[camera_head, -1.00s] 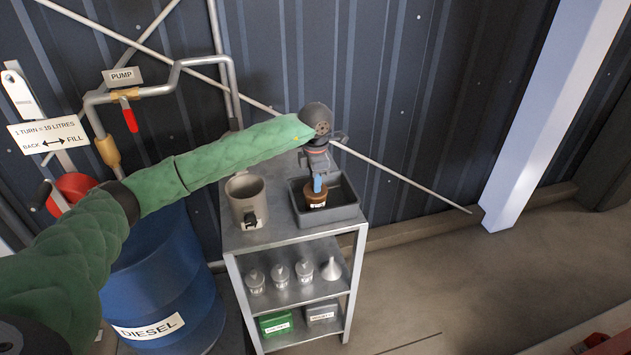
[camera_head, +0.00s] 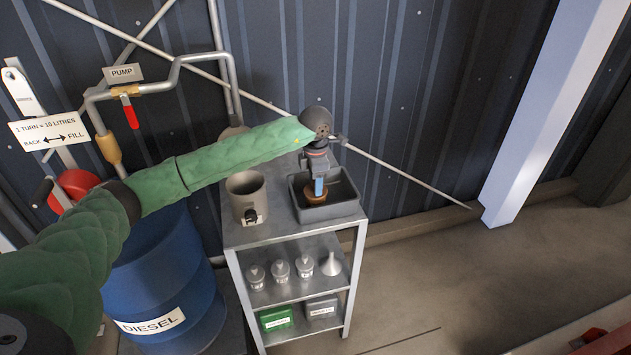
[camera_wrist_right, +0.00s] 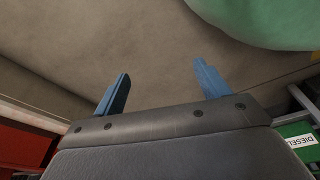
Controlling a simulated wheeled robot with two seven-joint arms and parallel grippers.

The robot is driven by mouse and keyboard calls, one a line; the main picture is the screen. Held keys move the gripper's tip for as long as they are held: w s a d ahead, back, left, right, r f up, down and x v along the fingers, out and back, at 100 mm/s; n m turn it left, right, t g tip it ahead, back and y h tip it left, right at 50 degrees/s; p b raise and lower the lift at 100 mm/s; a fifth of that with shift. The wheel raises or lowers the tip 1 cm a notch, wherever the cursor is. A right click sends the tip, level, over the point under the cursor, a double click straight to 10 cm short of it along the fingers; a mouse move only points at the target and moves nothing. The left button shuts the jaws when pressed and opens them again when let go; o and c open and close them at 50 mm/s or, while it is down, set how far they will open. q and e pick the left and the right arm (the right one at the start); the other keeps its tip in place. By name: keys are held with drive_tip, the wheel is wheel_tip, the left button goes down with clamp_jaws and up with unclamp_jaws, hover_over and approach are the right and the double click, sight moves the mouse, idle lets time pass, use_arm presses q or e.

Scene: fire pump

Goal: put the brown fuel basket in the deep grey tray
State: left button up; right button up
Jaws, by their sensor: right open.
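The brown fuel basket (camera_head: 312,198) is inside the deep grey tray (camera_head: 328,212) on the top of the metal trolley. Its lower part is hidden behind the tray's front wall, so I cannot tell if it touches the tray floor. My left gripper (camera_head: 319,188) points down over the tray, its blue fingers at the basket; it appears shut on it. My right gripper (camera_wrist_right: 163,77) is open and empty in the right wrist view, above bare floor. It does not show clearly in the head view.
A grey-beige container (camera_head: 247,196) stands left of the tray on the trolley (camera_head: 285,238). Lower shelves hold several small canisters, a funnel (camera_head: 331,264), a green box (camera_head: 276,319) and a grey box (camera_head: 321,308). A blue diesel drum (camera_head: 165,285) stands left.

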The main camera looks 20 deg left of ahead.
use_arm(q)
drive_tip(key=shift+r, duration=0.2)
use_arm(e)
drive_tip(key=shift+s+r, duration=0.1)
drive_tip(key=shift+s, duration=0.1)
use_arm(q)
drive_tip(key=shift+r, duration=0.6)
drive_tip(key=shift+r+b, duration=0.7)
drive_tip(key=shift+r, duration=0.2)
wheel_tip(320, 180, up, 9)
drive_tip(key=b, duration=0.3)
use_arm(e)
drive_tip(key=w+a+r, duration=0.3)
drive_tip(key=w+r, duration=0.1)
drive_tip(key=r, duration=0.3)
drive_tip(key=shift+w+a+r, duration=0.15)
drive_tip(key=shift+w+a, duration=0.25)
